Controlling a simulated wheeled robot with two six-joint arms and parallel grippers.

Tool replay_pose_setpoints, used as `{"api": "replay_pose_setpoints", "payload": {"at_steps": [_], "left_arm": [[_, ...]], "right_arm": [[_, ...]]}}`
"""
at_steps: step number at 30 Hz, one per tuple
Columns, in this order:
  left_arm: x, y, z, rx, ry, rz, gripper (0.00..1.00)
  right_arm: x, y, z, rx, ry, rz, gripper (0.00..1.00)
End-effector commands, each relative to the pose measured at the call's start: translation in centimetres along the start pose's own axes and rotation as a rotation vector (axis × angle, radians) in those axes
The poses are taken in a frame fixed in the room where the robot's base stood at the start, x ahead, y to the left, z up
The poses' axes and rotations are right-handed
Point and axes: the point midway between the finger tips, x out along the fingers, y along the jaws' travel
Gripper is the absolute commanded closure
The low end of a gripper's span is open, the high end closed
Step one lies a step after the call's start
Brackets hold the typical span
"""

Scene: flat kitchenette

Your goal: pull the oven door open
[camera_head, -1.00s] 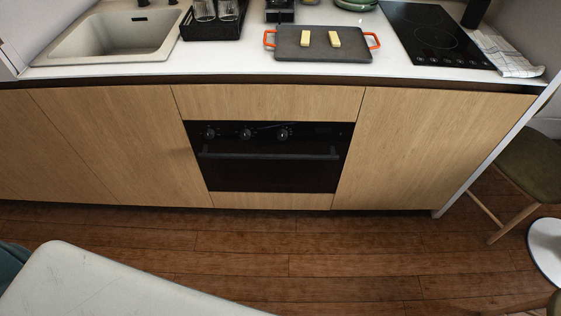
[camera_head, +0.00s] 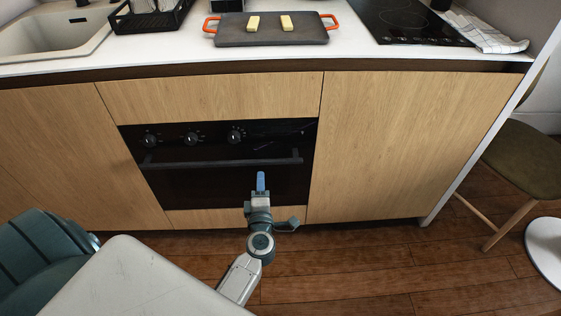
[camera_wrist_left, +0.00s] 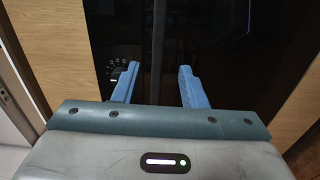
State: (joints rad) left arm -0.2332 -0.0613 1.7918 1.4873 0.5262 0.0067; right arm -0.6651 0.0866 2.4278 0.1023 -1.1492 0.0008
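The black oven (camera_head: 185,185) is set in the wooden cabinet front, and its door looks shut. Its long dark handle (camera_head: 215,163) runs across the upper part of the door. My left gripper (camera_head: 261,181) is in front of the door, near the right part of the handle, with its blue fingertips just below the bar in the head view. In the left wrist view the gripper (camera_wrist_left: 159,75) is open and empty, and the handle (camera_wrist_left: 158,40) lines up between its fingers. I cannot tell how far the handle is from the fingertips. My right gripper is not in view.
Control knobs (camera_head: 192,139) sit above the handle. The counter (camera_head: 180,55) above carries a grey tray (camera_head: 270,35) with two yellow blocks. A stool (camera_head: 530,155) is at the right. Wooden floor (camera_head: 370,265) is clear before the cabinets.

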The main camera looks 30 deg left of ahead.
Motion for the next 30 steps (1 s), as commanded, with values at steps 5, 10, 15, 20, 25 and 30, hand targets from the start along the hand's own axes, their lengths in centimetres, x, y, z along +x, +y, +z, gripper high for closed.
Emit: {"api": "replay_pose_setpoints", "payload": {"at_steps": [5,10,15,20,25,30], "left_arm": [[1.2,0.3,-0.1,-0.024,0.013,0.001,0.62],[4.2,0.3,-0.2,-0.021,0.012,0.002,0.62],[7.5,0.3,-0.2,-0.019,0.011,0.002,0.62],[9.7,0.2,-0.2,-0.020,0.011,0.000,0.62],[10.7,0.2,-0.2,-0.020,0.011,-0.002,0.62],[10.9,0.2,-0.2,-0.020,0.011,-0.002,0.62]], "right_arm": [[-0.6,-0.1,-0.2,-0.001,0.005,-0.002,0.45],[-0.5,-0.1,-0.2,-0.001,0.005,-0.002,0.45],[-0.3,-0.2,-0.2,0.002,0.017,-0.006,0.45],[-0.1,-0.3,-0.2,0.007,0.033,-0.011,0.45],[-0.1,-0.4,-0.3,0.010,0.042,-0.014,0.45],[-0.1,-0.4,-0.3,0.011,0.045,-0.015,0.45]]}}
